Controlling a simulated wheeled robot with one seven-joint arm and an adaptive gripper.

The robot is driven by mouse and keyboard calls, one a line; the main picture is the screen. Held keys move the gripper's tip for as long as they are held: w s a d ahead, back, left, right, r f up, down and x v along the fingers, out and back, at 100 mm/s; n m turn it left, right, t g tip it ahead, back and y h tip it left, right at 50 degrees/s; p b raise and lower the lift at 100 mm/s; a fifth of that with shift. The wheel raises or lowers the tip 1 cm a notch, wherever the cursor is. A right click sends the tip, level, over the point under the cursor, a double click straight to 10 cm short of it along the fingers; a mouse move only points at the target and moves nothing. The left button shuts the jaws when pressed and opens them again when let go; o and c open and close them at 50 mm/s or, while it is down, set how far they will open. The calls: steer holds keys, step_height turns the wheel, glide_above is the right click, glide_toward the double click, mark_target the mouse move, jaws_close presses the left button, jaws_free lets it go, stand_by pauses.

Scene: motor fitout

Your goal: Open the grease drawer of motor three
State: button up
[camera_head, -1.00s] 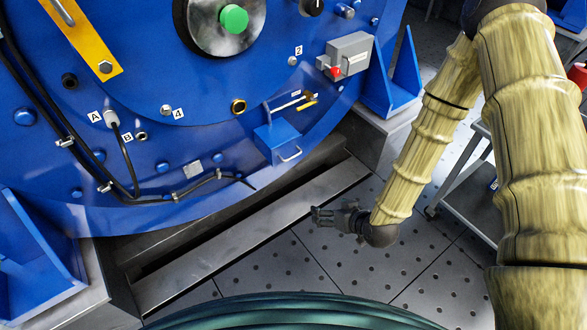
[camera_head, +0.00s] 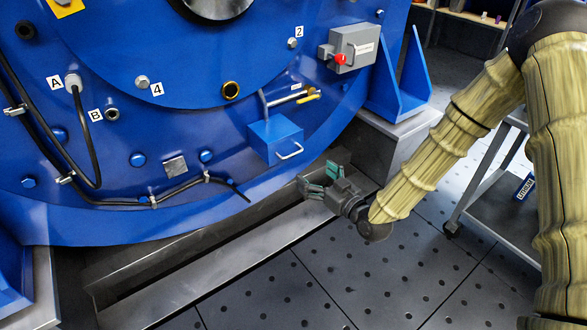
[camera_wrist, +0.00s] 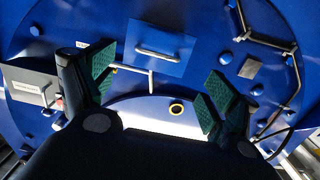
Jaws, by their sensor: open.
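The grease drawer (camera_head: 270,146) is a small blue box low on the face of the large blue motor (camera_head: 200,60), with a pale bar handle (camera_head: 290,151) on its front. It looks closed. My gripper (camera_head: 313,180) is open and empty, below and a little right of the handle, apart from it. In the wrist view the drawer front (camera_wrist: 161,57) and its handle (camera_wrist: 160,53) show beyond and between the green-padded fingers of my gripper (camera_wrist: 160,92). A pipe with a yellow lever (camera_head: 306,97) sits just above the drawer.
A grey box with a red knob (camera_head: 352,48) is up right on the motor. Black cable (camera_head: 180,194) runs left of the drawer. A steel base rail (camera_head: 200,268) lies below, and a cart (camera_head: 500,205) stands at right. Perforated floor (camera_head: 400,275) is clear in front.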

mark_target(293, 154)
steer(key=shift+t, duration=0.3)
steer(key=shift+b+x, duration=2.85)
steer(key=shift+x, duration=2.95)
steer(key=shift+r, duration=0.15)
jaws_close()
